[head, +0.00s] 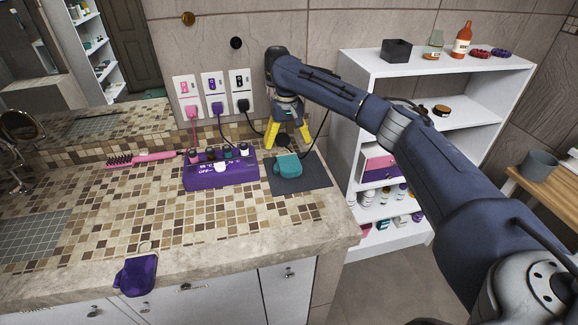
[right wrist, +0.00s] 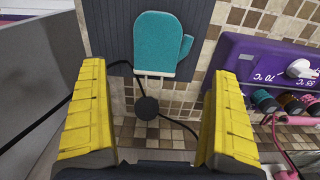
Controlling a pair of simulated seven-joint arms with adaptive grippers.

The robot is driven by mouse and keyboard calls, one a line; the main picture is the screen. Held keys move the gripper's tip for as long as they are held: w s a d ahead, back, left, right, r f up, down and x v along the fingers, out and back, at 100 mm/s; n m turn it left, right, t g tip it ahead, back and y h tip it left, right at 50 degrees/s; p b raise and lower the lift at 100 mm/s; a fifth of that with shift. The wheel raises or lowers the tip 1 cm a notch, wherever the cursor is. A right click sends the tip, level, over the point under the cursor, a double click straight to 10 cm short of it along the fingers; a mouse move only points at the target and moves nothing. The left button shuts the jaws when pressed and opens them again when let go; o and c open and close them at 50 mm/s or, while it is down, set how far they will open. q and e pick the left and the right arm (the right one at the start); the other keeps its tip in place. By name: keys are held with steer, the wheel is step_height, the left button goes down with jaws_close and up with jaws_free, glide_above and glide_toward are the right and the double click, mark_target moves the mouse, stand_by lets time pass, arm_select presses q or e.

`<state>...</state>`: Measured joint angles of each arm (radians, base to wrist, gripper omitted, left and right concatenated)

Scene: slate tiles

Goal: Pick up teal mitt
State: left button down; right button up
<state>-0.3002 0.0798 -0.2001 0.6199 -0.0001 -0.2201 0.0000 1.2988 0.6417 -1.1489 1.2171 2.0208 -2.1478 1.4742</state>
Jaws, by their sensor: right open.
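The teal mitt (head: 287,164) lies on a dark grey mat (head: 313,178) at the right end of the tiled counter. In the right wrist view the teal mitt (right wrist: 158,43) shows whole, its thumb to the right and its cuff toward me. My right gripper (head: 287,137) is above the counter just behind the mitt, pointing down. In the right wrist view its yellow fingers (right wrist: 158,78) are wide apart with nothing between them; the mitt appears beyond their tips, untouched. My left gripper is not in view.
A purple heater box (head: 220,174) with bottles stands left of the mat. A black round piece (right wrist: 147,108) on a cord lies near the mitt's cuff. A purple mitt (head: 136,275) hangs at the counter's front edge. White shelves (head: 420,70) stand right of the counter.

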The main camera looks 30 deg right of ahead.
mark_target(289, 162)
step_height(289, 162, down, 5)
steer(key=shift+r, duration=0.1)
steer(key=shift+s+d+f, duration=0.1)
steer(key=shift+d+f, duration=0.05)
steer(key=shift+f, duration=1.15)
steer(key=shift+s+d+f, duration=0.1)
steer(key=shift+f, duration=1.2)
steer(key=shift+c, duration=0.2)
steer(key=c, duration=1.2)
steer(key=shift+r, duration=0.15)
step_height(289, 162, up, 10)
steer(key=shift+f, duration=0.1)
